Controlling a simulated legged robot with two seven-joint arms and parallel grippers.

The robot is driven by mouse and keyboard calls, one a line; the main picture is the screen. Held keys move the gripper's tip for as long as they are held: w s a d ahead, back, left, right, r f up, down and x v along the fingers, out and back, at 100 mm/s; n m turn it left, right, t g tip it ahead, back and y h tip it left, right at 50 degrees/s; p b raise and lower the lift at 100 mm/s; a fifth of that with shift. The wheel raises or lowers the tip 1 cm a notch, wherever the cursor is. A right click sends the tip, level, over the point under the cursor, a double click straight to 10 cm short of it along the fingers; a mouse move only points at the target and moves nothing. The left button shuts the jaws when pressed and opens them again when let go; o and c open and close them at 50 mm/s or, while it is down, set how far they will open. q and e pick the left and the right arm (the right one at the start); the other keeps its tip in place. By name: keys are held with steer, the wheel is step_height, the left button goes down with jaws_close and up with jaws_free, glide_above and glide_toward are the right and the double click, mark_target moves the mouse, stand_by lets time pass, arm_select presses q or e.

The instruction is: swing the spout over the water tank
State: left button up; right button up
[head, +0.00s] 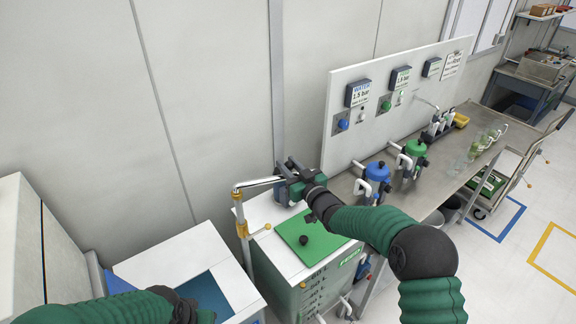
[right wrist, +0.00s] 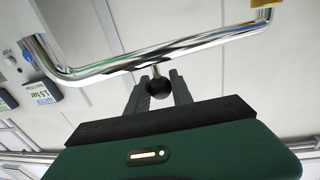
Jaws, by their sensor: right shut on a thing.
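The chrome spout (head: 260,183) runs from a brass-jointed post (head: 241,225) to the right, above the back edge of the green-lidded tank (head: 310,238). My right gripper (head: 291,182) is at the spout's right part. In the right wrist view the spout (right wrist: 150,58) crosses above the fingers, and its black ball knob (right wrist: 160,87) sits between the fingertips (right wrist: 158,85), which are shut on it. An open-topped tank with a blue inside (head: 207,290) stands left of the post; I cannot read a label on it. My left arm comes in at the bottom left; its fingers are not discernible.
A white cabinet (head: 40,250) is at far left. The wall is close behind the spout.

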steer(key=shift+w+d, duration=0.1)
jaws_close()
steer(key=shift+f, duration=0.15)
stand_by(0.8)
